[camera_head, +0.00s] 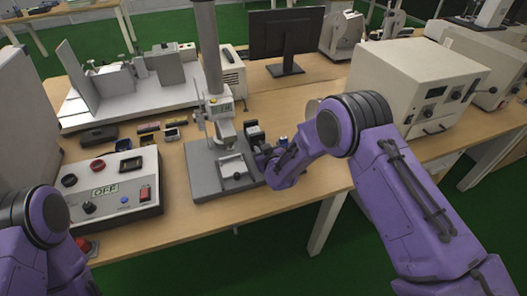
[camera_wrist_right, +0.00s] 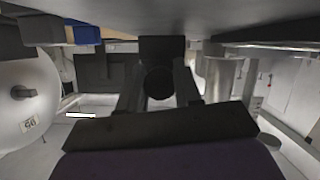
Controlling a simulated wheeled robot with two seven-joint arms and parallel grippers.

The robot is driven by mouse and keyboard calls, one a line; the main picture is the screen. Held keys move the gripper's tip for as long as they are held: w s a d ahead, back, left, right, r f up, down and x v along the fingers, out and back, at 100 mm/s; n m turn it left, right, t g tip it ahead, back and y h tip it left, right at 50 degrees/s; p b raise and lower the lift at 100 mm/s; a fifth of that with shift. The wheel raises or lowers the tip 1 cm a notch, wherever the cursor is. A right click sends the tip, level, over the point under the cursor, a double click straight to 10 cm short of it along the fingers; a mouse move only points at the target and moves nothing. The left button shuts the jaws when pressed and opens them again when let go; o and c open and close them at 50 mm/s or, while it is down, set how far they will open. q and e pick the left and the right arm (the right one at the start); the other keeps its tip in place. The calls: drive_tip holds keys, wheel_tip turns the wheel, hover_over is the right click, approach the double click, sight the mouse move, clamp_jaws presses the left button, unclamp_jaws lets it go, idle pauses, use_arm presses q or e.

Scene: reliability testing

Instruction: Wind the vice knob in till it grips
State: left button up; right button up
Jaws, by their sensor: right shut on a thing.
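The vice (camera_head: 232,168) is a small light-grey block on the grey base plate (camera_head: 203,182) of a test stand, in the middle of the head view. My right gripper (camera_head: 263,160) reaches it from the right, at the plate's right edge. In the right wrist view the two dark fingers of the right gripper (camera_wrist_right: 160,92) are closed around a round dark knob (camera_wrist_right: 159,83). The knob is hidden behind the gripper in the head view, and the gap between the vice jaws is too small to judge. My left arm shows at the lower left; its gripper is out of view.
A control box (camera_head: 112,188) reading OFF stands left of the stand. A monitor (camera_head: 285,38) and a large beige oven-like box (camera_head: 415,85) stand behind and to the right. A small black block (camera_head: 253,130) lies close to my right gripper. The table's front edge is near.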

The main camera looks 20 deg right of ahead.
drive_tip(key=m+y+b, duration=0.1)
drive_tip(key=m+b, duration=0.1)
drive_tip(key=shift+f+m+y, duration=0.2)
drive_tip(key=shift+m+y, duration=0.1)
drive_tip(key=shift+y, duration=0.1)
drive_tip(key=m+y+b, duration=0.1)
drive_tip(key=m+b, duration=0.1)
drive_tip(key=shift+f+b, duration=0.1)
drive_tip(key=shift+b, duration=0.3)
drive_tip(key=m+y+b, duration=0.1)
drive_tip(key=m+b, duration=0.2)
drive_tip(key=shift+t+y, duration=0.3)
drive_tip(key=shift+y, duration=0.1)
drive_tip(key=shift+r+m+b, duration=0.25)
drive_tip(key=shift+m+b, duration=0.25)
drive_tip(key=shift+b, duration=0.15)
drive_tip(key=shift+y, duration=0.4)
drive_tip(key=o, duration=1)
drive_tip(key=shift+o, duration=0.2)
drive_tip(key=v, duration=1)
drive_tip(key=shift+s+f, duration=0.1)
drive_tip(key=shift+s, duration=0.2)
